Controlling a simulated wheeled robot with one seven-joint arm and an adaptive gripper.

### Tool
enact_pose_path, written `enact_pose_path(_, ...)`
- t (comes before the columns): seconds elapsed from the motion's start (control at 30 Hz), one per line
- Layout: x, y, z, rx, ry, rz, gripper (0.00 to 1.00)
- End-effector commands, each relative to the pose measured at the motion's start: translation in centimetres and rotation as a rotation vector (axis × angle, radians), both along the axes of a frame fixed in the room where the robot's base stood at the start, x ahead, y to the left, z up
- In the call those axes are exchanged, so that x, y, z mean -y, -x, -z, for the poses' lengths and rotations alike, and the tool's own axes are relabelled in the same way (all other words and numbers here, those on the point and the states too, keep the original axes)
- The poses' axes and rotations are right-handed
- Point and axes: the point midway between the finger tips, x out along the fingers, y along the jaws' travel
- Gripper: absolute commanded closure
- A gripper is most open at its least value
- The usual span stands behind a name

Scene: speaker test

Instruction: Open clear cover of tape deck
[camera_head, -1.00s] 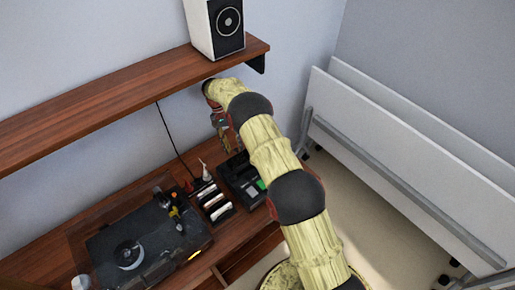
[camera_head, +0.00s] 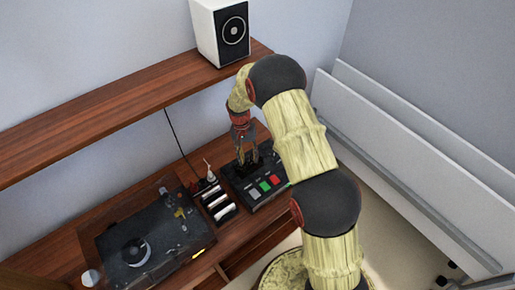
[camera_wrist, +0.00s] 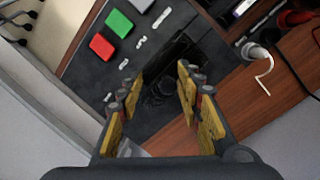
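The tape deck (camera_head: 270,185) is a dark box on the lower wooden surface, with grey, green and red buttons along its front. In the wrist view the deck (camera_wrist: 90,75) fills the middle, with the green and red buttons at upper left. A dark glossy compartment (camera_wrist: 178,60) lies at its other side; I cannot clearly tell its clear cover from it. My gripper (camera_head: 247,160) points down over the back part of the deck. In the wrist view its yellow-padded fingers (camera_wrist: 160,85) are apart with nothing between them. Contact with the deck cannot be told.
A rack of cassettes (camera_head: 217,204) stands close left of the deck. A turntable (camera_head: 185,238) is further left. A speaker (camera_head: 218,30) stands on the upper shelf (camera_head: 100,105), above and behind my gripper. White panels (camera_head: 430,160) stand at right.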

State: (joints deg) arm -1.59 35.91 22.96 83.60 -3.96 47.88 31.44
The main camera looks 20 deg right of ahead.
Motion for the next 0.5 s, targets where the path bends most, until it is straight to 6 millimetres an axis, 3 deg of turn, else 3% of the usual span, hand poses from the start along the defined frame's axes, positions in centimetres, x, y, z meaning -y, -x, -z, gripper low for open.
enact_pose_path(0.33,0.6,1.9,0.8,0.177,-0.057,0.003,0.64)
enact_pose_path(0.5,0.6,1.7,-2.1,0.185,-0.056,0.0,0.64)
